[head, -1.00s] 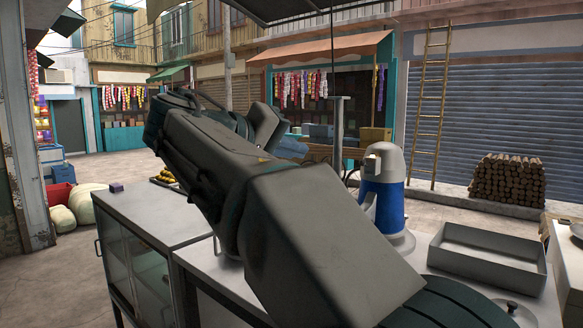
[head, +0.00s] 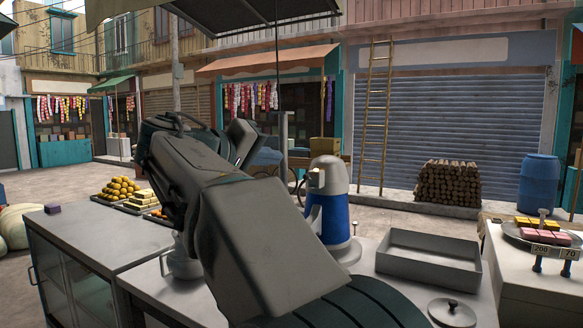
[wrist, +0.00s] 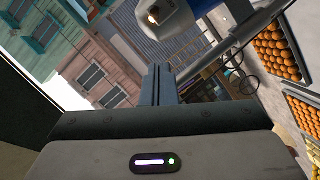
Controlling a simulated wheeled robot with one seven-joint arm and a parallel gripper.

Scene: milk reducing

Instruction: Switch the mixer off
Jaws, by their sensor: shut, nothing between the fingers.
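The mixer (head: 336,222) has a blue body and a white-grey top. It stands upright on the worktop, just right of my arm in the head view. A small pale switch-like part (head: 317,178) shows on the left of its top. In the wrist view, the mixer's white top (wrist: 172,24) is at the upper middle, with a pale lit-looking part on it. My gripper (wrist: 158,70) is shut and empty, its fingertips pointing toward the mixer's top and apart from it in the picture. In the head view my arm hides the gripper.
An empty metal tray (head: 430,262) sits right of the mixer, with a round lid (head: 452,313) in front. Trays of yellow and orange sweets (head: 120,188) lie behind the left counter (head: 85,240). A thin metal post (head: 284,150) rises behind my arm.

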